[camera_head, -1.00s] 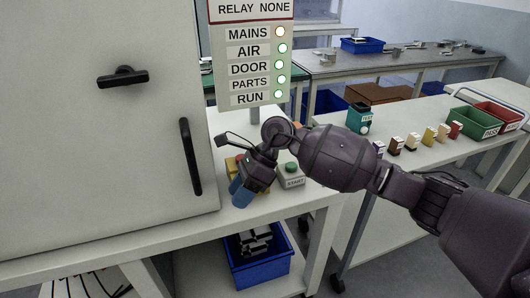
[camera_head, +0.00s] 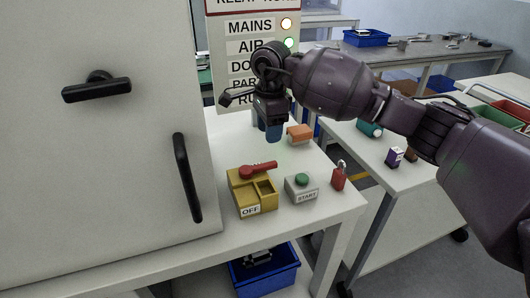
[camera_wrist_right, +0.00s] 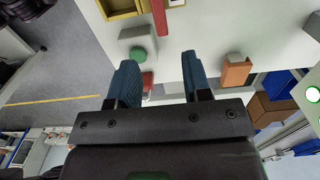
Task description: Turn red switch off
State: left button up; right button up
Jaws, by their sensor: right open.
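The red switch handle (camera_head: 258,170) sits on a yellow box (camera_head: 244,198) labelled OFF, on the white bench beside the cabinet. The handle lies across the top of the box, its free end to the right. In the wrist view part of the red handle (camera_wrist_right: 160,16) and the yellow box (camera_wrist_right: 118,9) show at the top edge. My right gripper (camera_head: 268,132) is above the bench, beyond the switch and apart from it. Its blue fingers (camera_wrist_right: 160,65) are spread and empty in the wrist view. My left gripper is not in view.
A grey START box with a green button (camera_head: 302,180) and a red padlock (camera_head: 339,177) stand right of the switch. An orange block (camera_head: 299,132) lies behind. The cabinet door with its black handle (camera_head: 187,178) is on the left. The status panel (camera_head: 226,47) stands behind my gripper.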

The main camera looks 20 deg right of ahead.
send_over(270, 163)
notch_tip(270, 163, down, 4)
jog(key=shift+f+b, duration=0.2)
jog(key=shift+b, duration=0.1)
notch_tip(270, 163, down, 5)
jog(key=shift+r+b, duration=0.1)
jog(key=shift+b, duration=0.25)
jog(key=shift+f, duration=0.55)
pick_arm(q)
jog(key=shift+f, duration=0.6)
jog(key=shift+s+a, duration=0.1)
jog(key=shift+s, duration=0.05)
pick_arm(e)
jog(key=shift+c, duration=0.2)
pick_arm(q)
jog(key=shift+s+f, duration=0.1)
pick_arm(e)
grip_shut()
